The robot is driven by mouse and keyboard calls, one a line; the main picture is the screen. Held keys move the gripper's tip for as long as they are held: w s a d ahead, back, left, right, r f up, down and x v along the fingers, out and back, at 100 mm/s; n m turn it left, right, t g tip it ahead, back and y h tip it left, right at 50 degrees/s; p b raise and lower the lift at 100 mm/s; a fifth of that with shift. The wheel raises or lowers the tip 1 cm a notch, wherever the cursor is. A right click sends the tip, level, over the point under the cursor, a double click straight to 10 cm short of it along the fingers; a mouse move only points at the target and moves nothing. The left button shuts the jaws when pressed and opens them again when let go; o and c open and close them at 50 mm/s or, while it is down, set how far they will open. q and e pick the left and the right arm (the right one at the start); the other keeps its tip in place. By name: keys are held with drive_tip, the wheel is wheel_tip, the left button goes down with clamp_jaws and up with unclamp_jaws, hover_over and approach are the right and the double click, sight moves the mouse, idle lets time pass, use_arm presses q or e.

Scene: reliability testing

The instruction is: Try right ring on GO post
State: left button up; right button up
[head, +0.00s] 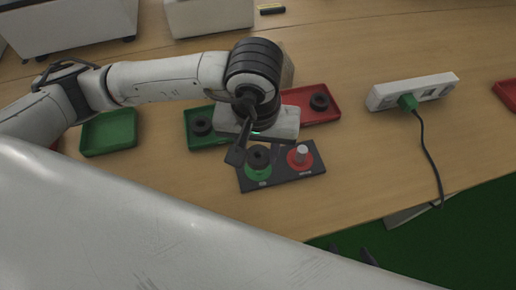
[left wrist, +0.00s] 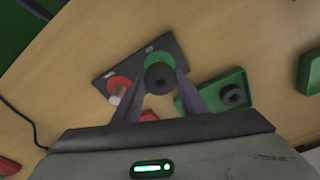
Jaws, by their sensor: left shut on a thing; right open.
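A dark board (head: 277,180) on the table has a green GO disc (head: 258,174) at its left and a red disc with a pale post (head: 301,153) at its right. My left gripper (head: 250,155) is shut on a black ring (head: 260,154) over the green disc. In the left wrist view the ring (left wrist: 159,76) sits between the fingertips and covers the middle of the green disc (left wrist: 158,58). The GO post is hidden, so I cannot tell whether the ring is around it or above it. My right gripper (head: 353,254) is open and empty at the bottom, partly hidden.
A green tray (head: 192,142) holds a black ring (head: 201,126); a red tray (head: 334,112) holds another (head: 319,102). An empty green tray (head: 109,132) is at left. A white power strip (head: 415,91) with a cable is at right. Table right of the board is clear.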

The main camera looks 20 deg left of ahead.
use_arm(q)
drive_tip(key=shift+r, duration=0.15)
drive_tip(key=shift+r+p, duration=0.4)
drive_tip(key=shift+r, duration=1.1)
